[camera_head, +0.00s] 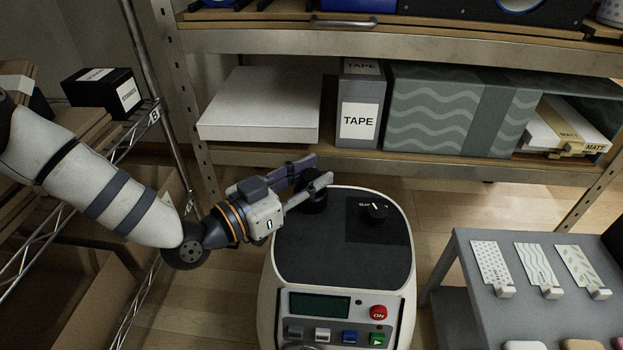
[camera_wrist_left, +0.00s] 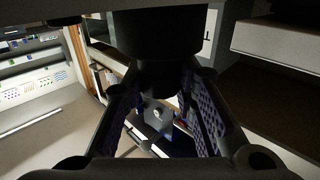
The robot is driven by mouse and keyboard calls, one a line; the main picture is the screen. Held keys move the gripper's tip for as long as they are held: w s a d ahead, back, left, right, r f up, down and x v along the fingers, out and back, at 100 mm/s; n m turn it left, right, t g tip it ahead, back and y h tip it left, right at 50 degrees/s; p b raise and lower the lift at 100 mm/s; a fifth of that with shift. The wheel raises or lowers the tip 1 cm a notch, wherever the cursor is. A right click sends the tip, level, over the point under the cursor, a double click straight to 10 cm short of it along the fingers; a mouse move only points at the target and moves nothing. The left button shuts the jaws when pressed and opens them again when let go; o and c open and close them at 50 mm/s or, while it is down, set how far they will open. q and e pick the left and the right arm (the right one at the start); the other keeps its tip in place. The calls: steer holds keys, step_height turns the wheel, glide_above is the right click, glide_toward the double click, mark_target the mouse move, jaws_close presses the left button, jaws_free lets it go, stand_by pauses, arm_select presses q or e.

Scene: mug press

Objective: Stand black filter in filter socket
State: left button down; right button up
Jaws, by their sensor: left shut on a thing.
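My left gripper (camera_head: 318,170) reaches in from the left over the back-left corner of the mug press (camera_head: 330,245). It is shut on the black filter (camera_head: 313,204), a dark round piece between and just below its fingers. In the left wrist view a dark cylindrical part, seemingly the filter (camera_wrist_left: 160,35), shows between the two perforated fingers. I cannot make out the filter socket; the filter and the fingers cover that corner of the press. I cannot tell whether the filter touches the press top. My right gripper is not in view.
A black dial (camera_head: 376,210) stands on the press top, right of the filter. A shelf with a TAPE box (camera_head: 359,110) and a green box (camera_head: 460,108) is behind. A grey side table (camera_head: 480,300) with patterned cards stands at the right.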

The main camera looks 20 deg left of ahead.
arm_select(q)
steer(key=shift+f, duration=0.45)
steer(key=c, duration=1.3)
jaws_free()
steer(key=shift+r, duration=0.2)
steer(key=p+v, duration=0.3)
steer(key=v, duration=0.9)
steer(key=shift+r+p, duration=0.25)
steer(key=shift+p, duration=0.1)
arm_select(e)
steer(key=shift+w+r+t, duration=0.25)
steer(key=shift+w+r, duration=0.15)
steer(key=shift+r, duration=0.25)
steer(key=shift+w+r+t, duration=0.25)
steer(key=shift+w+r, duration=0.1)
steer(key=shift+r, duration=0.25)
